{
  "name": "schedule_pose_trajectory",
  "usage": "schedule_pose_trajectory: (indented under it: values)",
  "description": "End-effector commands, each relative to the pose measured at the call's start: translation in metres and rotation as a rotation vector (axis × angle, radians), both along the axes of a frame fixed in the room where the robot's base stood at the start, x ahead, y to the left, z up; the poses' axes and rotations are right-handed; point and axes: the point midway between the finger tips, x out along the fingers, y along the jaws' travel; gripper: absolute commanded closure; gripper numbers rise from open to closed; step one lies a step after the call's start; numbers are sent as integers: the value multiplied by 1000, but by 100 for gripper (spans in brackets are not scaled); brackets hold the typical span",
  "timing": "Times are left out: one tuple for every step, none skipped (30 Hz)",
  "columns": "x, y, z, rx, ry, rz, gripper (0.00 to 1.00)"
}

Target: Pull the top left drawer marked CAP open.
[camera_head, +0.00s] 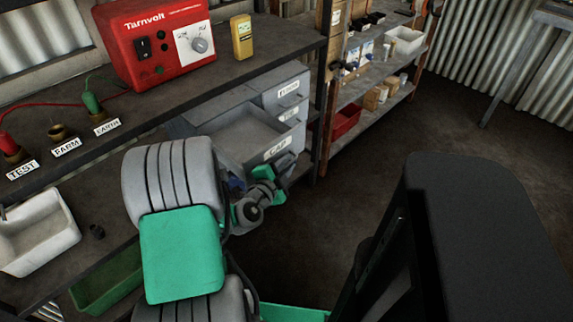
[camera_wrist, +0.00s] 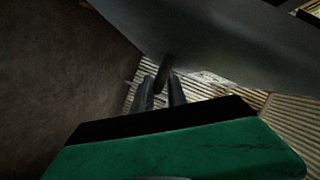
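The grey drawer marked CAP (camera_head: 277,150) stands pulled out of a grey drawer cabinet (camera_head: 283,75), with its inside showing from above. My gripper (camera_head: 286,167) is at the front of this drawer, just below its label. In the wrist view the grey drawer front (camera_wrist: 225,45) fills the top. The two dark fingers of my gripper (camera_wrist: 164,84) stand close together around a dark handle (camera_wrist: 166,66) on that front. They look shut on it, though the contact is dim.
A red Tarnvolt box (camera_head: 165,45) and a yellow meter (camera_head: 241,37) stand on the bench above. Another labelled drawer (camera_head: 289,90) beside the open one is closed. A white tray (camera_head: 38,235) and green bin (camera_head: 110,280) lie left. Shelving with a red bin (camera_head: 347,120) stands right. The floor (camera_head: 350,190) is clear.

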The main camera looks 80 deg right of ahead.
Motion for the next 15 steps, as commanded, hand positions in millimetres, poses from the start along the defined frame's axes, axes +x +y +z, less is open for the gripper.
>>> schedule_pose_trajectory:
  values:
    - [0, 0, 0, -1, 0, 1, 82]
    - [1, 1, 0, 0, 0, 1, 82]
    - [2, 3, 1, -1, 0, 2, 82]
    - [3, 6, 2, -1, 0, 3, 82]
    - [5, 9, 2, 0, 0, 4, 82]
    - [7, 15, 4, 0, 0, 5, 82]
    - [9, 20, 5, -1, 0, 6, 82]
    - [10, 26, 6, -1, 0, 6, 82]
    - [13, 34, 8, -1, 0, 8, 82]
    - [15, 41, 9, 0, 0, 9, 82]
    - [17, 46, 11, -2, 0, 8, 82]
    - [19, 53, 13, -2, 0, 8, 82]
    - [20, 58, 13, 1, -1, 7, 82]
    - [21, 62, 14, 1, 0, 7, 82]
    - [22, 66, 15, 0, 0, 5, 82]
